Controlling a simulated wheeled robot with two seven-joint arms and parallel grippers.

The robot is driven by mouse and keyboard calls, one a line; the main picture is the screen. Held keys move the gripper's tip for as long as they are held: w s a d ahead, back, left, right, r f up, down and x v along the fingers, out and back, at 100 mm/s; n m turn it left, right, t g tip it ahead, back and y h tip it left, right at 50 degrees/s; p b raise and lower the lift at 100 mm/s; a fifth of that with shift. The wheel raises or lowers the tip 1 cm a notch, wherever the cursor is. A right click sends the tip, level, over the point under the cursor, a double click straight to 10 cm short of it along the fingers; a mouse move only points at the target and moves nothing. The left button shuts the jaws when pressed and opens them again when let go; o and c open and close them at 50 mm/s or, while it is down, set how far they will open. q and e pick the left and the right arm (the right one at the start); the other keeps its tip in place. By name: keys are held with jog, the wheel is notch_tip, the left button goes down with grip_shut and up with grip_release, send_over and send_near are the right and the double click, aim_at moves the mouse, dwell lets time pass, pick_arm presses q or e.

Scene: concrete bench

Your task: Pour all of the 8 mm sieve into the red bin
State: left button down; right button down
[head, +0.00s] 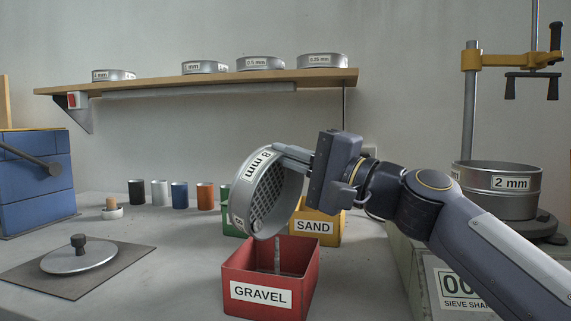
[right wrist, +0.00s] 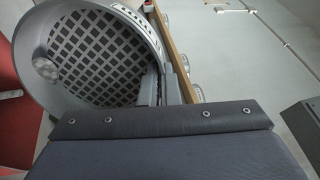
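The 8 mm sieve (head: 283,201) is a round grey metal pan with a mesh floor, tilted nearly on its edge above the red bin. My right gripper (head: 283,155) is shut on its upper rim. One grey stone (head: 257,225) shows at the sieve's lower edge; in the right wrist view the stone (right wrist: 46,70) lies inside against the wall by the mesh (right wrist: 100,55). The red bin (head: 261,293), labelled GRAVEL, stands on the bench just below; its floor is mostly hidden. My left gripper is not in view.
A yellow SAND bin (head: 315,228) and a partly hidden green bin (head: 233,226) stand behind. The 2 mm sieve (head: 496,183) sits on the shaker at right. A lid (head: 78,260) lies on a plate at left. Several small cups stand behind; a shelf (head: 200,83) holds more sieves.

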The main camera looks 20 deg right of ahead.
jog(key=shift+s+d+f+t+y+b, duration=0.3)
jog(key=shift+s+d+t+y, duration=0.2)
jog(key=shift+s+t, duration=0.2)
jog(key=shift+s+d+f+t+y+b, duration=0.2)
jog(key=shift+s+d+t+y+b, duration=0.25)
jog(key=shift+s+t, duration=0.25)
jog(key=shift+s, duration=0.1)
dwell(1.0)
